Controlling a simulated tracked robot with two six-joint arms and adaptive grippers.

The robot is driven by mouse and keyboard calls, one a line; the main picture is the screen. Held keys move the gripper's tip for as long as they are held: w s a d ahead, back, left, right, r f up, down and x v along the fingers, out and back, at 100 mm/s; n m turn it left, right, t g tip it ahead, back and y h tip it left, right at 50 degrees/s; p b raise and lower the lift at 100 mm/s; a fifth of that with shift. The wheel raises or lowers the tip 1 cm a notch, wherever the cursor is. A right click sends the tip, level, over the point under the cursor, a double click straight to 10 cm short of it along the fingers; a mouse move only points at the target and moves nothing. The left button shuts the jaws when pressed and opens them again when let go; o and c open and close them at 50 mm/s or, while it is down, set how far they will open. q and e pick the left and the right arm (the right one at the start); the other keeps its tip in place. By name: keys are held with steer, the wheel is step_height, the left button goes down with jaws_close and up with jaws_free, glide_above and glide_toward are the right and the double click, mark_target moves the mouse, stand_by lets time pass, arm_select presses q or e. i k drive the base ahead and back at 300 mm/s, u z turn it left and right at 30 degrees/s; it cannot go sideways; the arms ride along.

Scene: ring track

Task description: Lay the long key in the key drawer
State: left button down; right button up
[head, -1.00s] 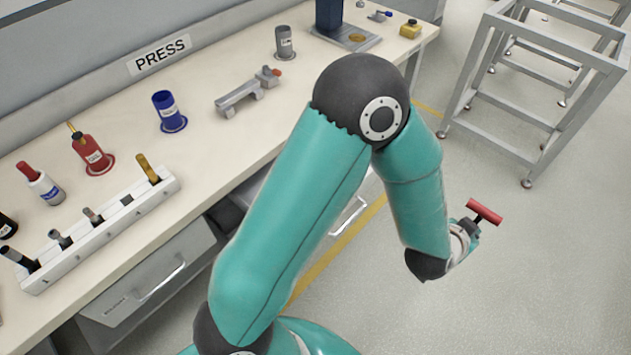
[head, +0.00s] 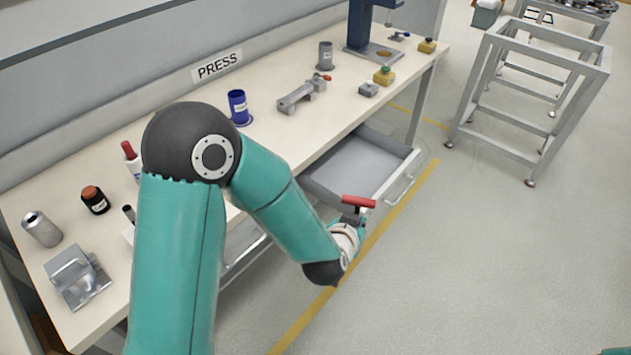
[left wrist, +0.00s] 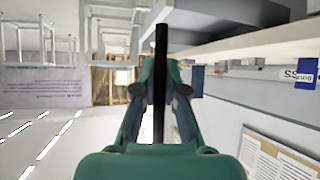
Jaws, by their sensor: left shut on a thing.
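The long key (head: 358,202) has a red crossbar handle and a dark shaft. My left gripper (head: 352,222) is shut on it, with the red bar uppermost in the head view. In the left wrist view the key's dark shaft (left wrist: 160,90) stands between the fingers of my left gripper (left wrist: 158,95). An open, empty-looking grey drawer (head: 350,165) sticks out under the bench. In the head view the key overlaps the drawer's near front corner; I cannot tell its height over it. My right gripper is not in view.
The bench (head: 330,125) carries a blue cup (head: 239,106), a grey clamp-like fixture (head: 300,95), yellow button boxes (head: 384,77) and a press (head: 362,30). A metal frame (head: 540,85) stands at the right. The floor in front of the drawer is clear.

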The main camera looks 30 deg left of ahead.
mark_target(341, 179)
steer(key=u, duration=0.45)
steer(key=i, duration=1.2)
steer(key=u, duration=0.4)
